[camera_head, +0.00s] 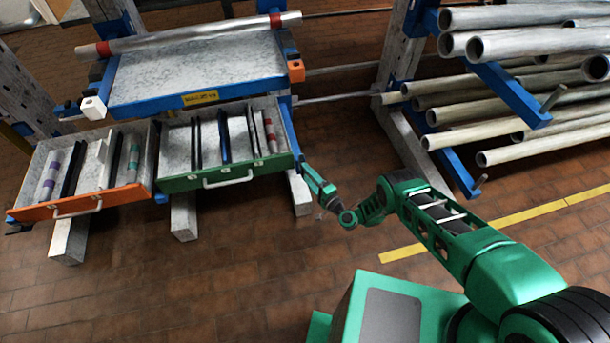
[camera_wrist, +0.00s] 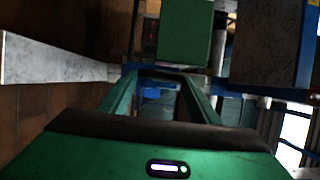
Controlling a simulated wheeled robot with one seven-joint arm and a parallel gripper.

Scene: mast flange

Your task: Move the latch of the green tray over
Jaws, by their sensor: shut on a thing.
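The green tray (camera_head: 180,184) is pulled out of the blue rack in the head view, its front panel and white handle facing me. It holds dark bars and a red-banded tube. My gripper (camera_head: 303,167) is at the right end of its front panel, beside the rack's post. There it is shut on a small part, which I take to be the tray's latch; the fingers mostly hide it. In the wrist view, my gripper's fingers (camera_wrist: 160,82) reach forward around something bluish and dark, and a green panel (camera_wrist: 185,35) lies just beyond. I cannot tell the latch's exact position.
An orange-fronted tray (camera_head: 100,200) stands open to the left. Above the trays is a blue-edged shelf (camera_head: 200,75) with a long red-banded pipe (camera_head: 190,36). A rack of pipes (camera_head: 520,90) stands at right. The brick floor before the trays is clear.

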